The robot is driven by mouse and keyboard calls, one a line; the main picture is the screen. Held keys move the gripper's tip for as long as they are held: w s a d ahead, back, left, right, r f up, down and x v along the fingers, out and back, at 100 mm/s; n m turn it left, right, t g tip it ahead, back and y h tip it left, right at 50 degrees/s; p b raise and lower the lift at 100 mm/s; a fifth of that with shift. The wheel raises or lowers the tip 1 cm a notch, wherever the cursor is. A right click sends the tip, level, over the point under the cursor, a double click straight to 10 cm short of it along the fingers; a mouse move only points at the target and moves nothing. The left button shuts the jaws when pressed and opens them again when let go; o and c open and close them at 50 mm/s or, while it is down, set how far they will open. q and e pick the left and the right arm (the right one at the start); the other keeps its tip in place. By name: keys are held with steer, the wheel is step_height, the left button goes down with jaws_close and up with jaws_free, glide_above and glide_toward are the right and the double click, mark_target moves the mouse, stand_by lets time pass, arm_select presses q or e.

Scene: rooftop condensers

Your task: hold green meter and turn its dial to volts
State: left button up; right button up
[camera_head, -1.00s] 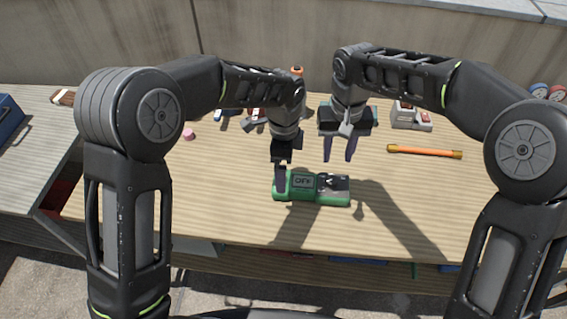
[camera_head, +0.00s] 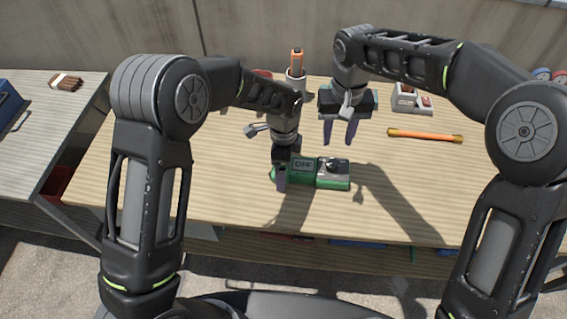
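The green meter (camera_head: 304,172) lies flat on the wooden workbench (camera_head: 200,185), its display on the left and its dial (camera_head: 333,165) on a grey panel at the right. The display text is too blurred to read surely. My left gripper (camera_head: 281,178) is at the meter's left end, pointing down. One finger shows in front of the near side; the other is hidden, so its grip cannot be told. My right gripper (camera_head: 340,133) is open and empty, pointing down above the bench behind the dial end, apart from the meter.
An orange rod (camera_head: 425,135) lies at the right. A grey box (camera_head: 411,99) stands behind it. A cup (camera_head: 296,80) with an orange-handled tool stands at the back. A brown bundle (camera_head: 65,82) and a blue box (camera_head: 8,105) are on the left side table. The bench's front is clear.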

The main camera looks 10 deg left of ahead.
arm_select(q)
steer(key=c, duration=1.8)
arm_select(e)
steer(key=shift+o, duration=1.4)
steer(key=shift+d, duration=0.2)
steer(key=shift+o, duration=0.3)
steer(key=shift+w+r, duration=0.1)
steer(key=n, duration=0.8)
steer(key=r+n, duration=0.1)
steer(key=n, duration=0.8)
steer(key=r+n, duration=0.1)
steer(key=n, duration=0.7)
steer(key=shift+a+r, duration=0.1)
steer(key=shift+a, duration=0.1)
